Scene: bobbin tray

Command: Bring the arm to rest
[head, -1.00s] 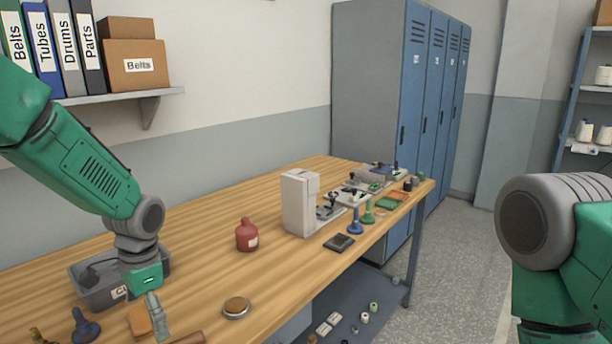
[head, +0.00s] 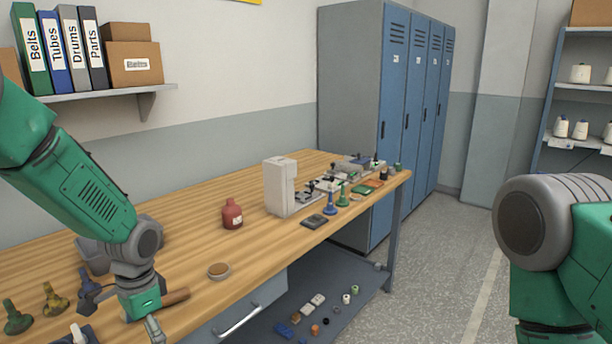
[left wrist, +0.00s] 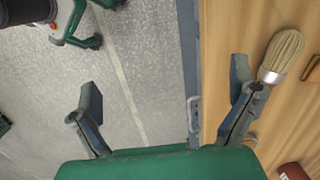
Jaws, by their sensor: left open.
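My left arm (head: 85,190) comes in from the left in the head view. Its gripper (head: 154,330) points down at the front edge of the wooden table (head: 190,245). In the left wrist view the two fingers of my left gripper (left wrist: 165,95) are spread wide with nothing between them; floor and the table edge show behind. A brush with pale bristles (left wrist: 284,50) lies outside the right-hand finger; I cannot tell if they touch. My right arm (head: 570,250) shows at the right of the head view, its gripper out of the picture.
A brown cylindrical handle (head: 176,297) lies beside the left gripper. A grey bin (head: 92,257) is partly behind the arm. A red bottle (head: 232,214), a round brown-topped dish (head: 219,270) and a white machine (head: 279,187) stand on the table. Open floor (head: 430,260) lies to the right.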

